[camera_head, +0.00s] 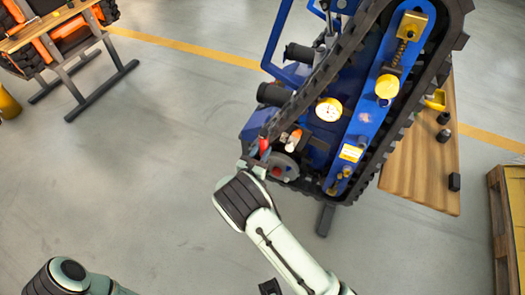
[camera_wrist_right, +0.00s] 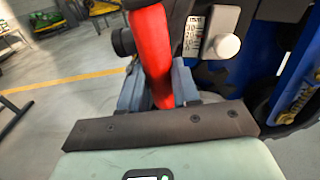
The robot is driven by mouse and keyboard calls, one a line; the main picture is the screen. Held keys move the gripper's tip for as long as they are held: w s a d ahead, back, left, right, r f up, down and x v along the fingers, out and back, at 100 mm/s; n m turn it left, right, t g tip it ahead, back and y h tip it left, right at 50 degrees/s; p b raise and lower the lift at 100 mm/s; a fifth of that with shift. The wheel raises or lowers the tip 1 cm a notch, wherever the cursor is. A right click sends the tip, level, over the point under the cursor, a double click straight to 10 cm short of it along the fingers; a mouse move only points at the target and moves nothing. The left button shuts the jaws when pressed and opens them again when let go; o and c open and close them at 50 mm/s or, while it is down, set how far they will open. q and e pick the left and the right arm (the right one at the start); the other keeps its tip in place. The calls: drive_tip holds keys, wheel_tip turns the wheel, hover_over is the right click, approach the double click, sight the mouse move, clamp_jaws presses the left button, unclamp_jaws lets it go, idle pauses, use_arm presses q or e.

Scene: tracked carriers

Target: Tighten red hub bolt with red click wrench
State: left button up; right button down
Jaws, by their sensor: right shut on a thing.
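The blue tracked carrier (camera_head: 350,120) stands tilted in the head view, with its black track facing me. A grey round hub (camera_head: 284,166) sits at its lower left end, with a small red spot, apparently the red hub bolt (camera_head: 277,171). My right gripper (camera_head: 256,163) is beside this hub, shut on the red click wrench (camera_head: 264,143). In the right wrist view the wrench's red handle (camera_wrist_right: 150,50) stands upright between the fingers. The wrench's head is hidden, so I cannot tell whether it touches the bolt. My left gripper is not in view.
A wooden board (camera_head: 425,170) with small black parts and a yellow item (camera_head: 435,100) lies right of the carrier. A wooden pallet (camera_head: 508,220) is at the right edge. An orange machine on a stand (camera_head: 65,45) is at the upper left. The grey floor between is clear.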

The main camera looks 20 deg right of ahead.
drive_tip(key=shift+d, duration=0.1)
drive_tip(key=shift+s+d+m+b, duration=0.4)
drive_tip(key=shift+s+m+b, duration=0.1)
drive_tip(key=shift+s+m, duration=0.1)
drive_tip(key=shift+s+d+f+m+b, duration=0.1)
drive_tip(key=shift+s+d+m+b, duration=0.4)
drive_tip(key=shift+m, duration=0.1)
drive_tip(key=shift+s+d+m+b, duration=0.2)
drive_tip(key=shift+s+m+b, duration=0.1)
drive_tip(key=shift+m+b, duration=0.1)
drive_tip(key=shift+w, duration=0.1)
drive_tip(key=shift+w+a+n+p, duration=0.15)
drive_tip(key=shift+a+n+p, duration=0.05)
drive_tip(key=shift+n+p, duration=0.1)
